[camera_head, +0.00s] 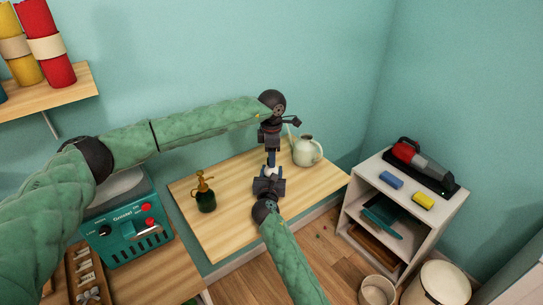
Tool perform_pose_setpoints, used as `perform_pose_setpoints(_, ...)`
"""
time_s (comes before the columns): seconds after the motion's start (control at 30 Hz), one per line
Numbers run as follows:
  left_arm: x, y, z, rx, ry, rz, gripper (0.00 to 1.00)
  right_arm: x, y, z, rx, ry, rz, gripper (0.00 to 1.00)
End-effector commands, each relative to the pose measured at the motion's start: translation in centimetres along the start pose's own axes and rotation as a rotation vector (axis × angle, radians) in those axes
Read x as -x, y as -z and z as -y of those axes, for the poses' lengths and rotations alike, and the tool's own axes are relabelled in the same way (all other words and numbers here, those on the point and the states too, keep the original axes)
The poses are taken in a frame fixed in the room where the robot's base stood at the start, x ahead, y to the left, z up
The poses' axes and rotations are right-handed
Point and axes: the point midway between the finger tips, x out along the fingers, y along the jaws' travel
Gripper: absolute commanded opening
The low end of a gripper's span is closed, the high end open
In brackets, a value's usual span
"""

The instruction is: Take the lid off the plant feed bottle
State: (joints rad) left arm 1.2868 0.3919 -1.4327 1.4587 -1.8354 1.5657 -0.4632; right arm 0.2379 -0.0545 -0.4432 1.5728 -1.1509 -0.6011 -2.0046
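A small bottle with a white part (271,171) and a dark blue part (271,158) above it is between my grippers over the wooden table; I take it for the plant feed bottle and its lid. My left gripper (271,150) points down at the blue part from above; whether its fingers are shut on it is too small to tell. My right gripper (270,174) comes from the front, with its fingers on both sides of the white part, seemingly shut on it. The grippers hide much of the bottle.
A dark green spray bottle (205,200) stands on the table (238,231) at left, and a pale watering can (307,151) at back right. A teal machine (128,232) is at left. A white shelf (431,213) with a handheld vacuum (420,164) is at right.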

Motion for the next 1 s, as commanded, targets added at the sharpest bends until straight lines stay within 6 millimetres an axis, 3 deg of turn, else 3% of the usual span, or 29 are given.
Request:
perform_pose_setpoints(0.37, 0.3, 0.0, 0.1, -0.002, 0.001, -0.001, 0.47, -0.1, -0.1, 0.1, 0.000, 0.002, 0.001, 0.00)
perform_pose_setpoints(1.0, 6.0, 0.0, -0.5, -0.001, -0.016, 0.004, 0.43, -0.1, -0.1, 0.1, 0.000, 0.002, 0.001, 0.00)
